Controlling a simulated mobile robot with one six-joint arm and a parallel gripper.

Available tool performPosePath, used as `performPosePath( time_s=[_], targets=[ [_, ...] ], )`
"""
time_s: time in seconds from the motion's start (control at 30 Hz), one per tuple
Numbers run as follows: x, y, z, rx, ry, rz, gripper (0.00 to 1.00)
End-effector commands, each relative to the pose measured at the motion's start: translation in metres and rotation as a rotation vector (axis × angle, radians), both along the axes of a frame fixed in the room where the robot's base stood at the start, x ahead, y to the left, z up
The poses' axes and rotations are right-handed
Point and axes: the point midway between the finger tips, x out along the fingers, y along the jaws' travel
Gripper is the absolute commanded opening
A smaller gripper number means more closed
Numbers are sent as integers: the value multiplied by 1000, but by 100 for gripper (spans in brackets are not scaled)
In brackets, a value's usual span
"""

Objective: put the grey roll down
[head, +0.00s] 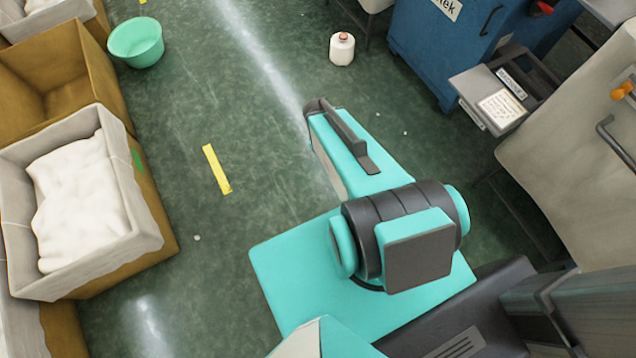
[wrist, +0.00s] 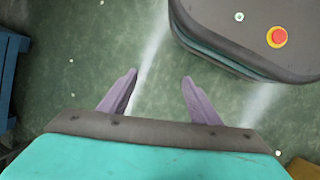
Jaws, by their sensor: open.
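No grey roll shows in either view. My gripper (wrist: 160,75) is open in the wrist view, its two purple-grey fingers apart. Only green floor shows between the fingers, and nothing is held there. In the head view my teal and dark arm is in the lower middle, and the fingers cannot be made out there.
Boxes line the left side, one with white cloth (head: 82,205). A blue cabinet (head: 450,45) and a small grey table (head: 490,98) are at right. Yellow tape (head: 216,169) marks the mostly clear green floor.

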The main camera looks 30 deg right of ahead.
Motion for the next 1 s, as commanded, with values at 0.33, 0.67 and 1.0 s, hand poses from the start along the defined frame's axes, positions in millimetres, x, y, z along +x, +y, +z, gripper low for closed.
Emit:
performPosePath(
  time_s=[0.33, 0.67, 1.0],
  targets=[
    [-91, 118, -41, 117, 144, -275, 57],
    [-106, 134, -45, 127, 172, -327, 57],
    [-105, 133, -32, 127, 171, -325, 57]
  ],
)
